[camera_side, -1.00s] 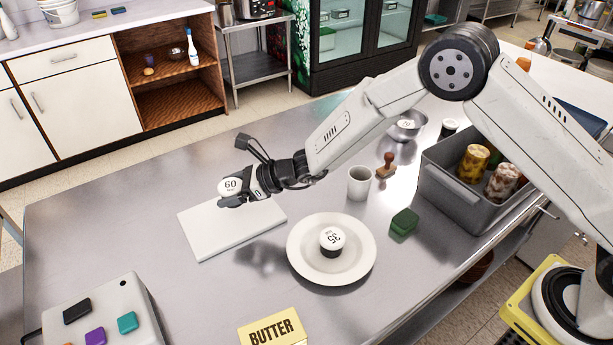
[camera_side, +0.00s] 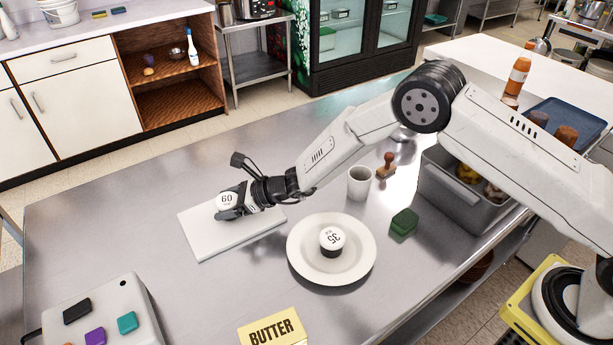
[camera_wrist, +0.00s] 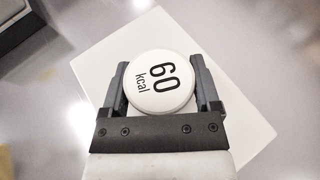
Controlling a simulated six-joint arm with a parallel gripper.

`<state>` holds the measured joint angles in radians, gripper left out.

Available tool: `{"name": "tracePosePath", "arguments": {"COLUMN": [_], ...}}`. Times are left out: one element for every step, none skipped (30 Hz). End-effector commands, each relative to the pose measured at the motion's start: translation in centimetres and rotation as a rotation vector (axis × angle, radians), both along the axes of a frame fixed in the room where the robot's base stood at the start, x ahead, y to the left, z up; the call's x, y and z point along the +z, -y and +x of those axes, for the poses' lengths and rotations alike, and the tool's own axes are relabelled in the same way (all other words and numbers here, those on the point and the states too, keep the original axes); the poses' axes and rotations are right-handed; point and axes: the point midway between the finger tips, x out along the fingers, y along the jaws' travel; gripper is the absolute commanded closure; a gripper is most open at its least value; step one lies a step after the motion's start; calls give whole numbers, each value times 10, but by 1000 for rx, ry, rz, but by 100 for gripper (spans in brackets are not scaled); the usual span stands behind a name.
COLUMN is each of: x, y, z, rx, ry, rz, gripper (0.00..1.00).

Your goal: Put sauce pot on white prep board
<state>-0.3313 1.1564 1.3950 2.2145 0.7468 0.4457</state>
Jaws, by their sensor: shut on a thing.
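My gripper (camera_side: 230,211) is shut on a small sauce pot (camera_side: 227,201) with a white lid marked 60. In the wrist view the sauce pot (camera_wrist: 158,84) sits between my two fingers, its lid reading "60 kcal". The white prep board (camera_side: 215,244) lies flat on the steel table, and it also shows in the wrist view (camera_wrist: 245,130) below the pot. The pot is over the board's far part, low above it or touching; I cannot tell which. The pot's underside is hidden by my fingers.
A white plate (camera_side: 301,267) holds another pot (camera_side: 332,240) marked 35. A white cup (camera_side: 359,183), a wooden-handled stamp (camera_side: 386,166), a green block (camera_side: 404,222) and a grey bin (camera_side: 450,193) stand to the right. A butter box (camera_side: 272,328) and a button box (camera_side: 135,290) are at the front.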

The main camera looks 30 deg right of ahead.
Motion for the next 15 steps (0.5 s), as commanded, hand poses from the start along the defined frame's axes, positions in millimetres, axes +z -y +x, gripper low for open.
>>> {"name": "tracePosePath", "arguments": {"x": [-2,-3,-3,-3,-3,-2,-2,-2,-2,-3,-3,-4,-5,-5,-5], "y": [0,0,0,0,0,0,0,0,0,0,0,0,0,0,0], "z": [0,0,0,0,0,0,0,0,0,0,0,0,0,0,0], "rx": [0,0,0,0,0,0,0,0,0,0,0,0,0,0,0], "ry": [1,1,2,2,2,2,2,2,2,2,2,1,1,2,1], "rz": [1,1,1,1,1,1,1,1,1,1,1,0,0,1,0], "gripper": [80,80,80,80,80,80,80,80,80,80,80,80,80,80,14]}}
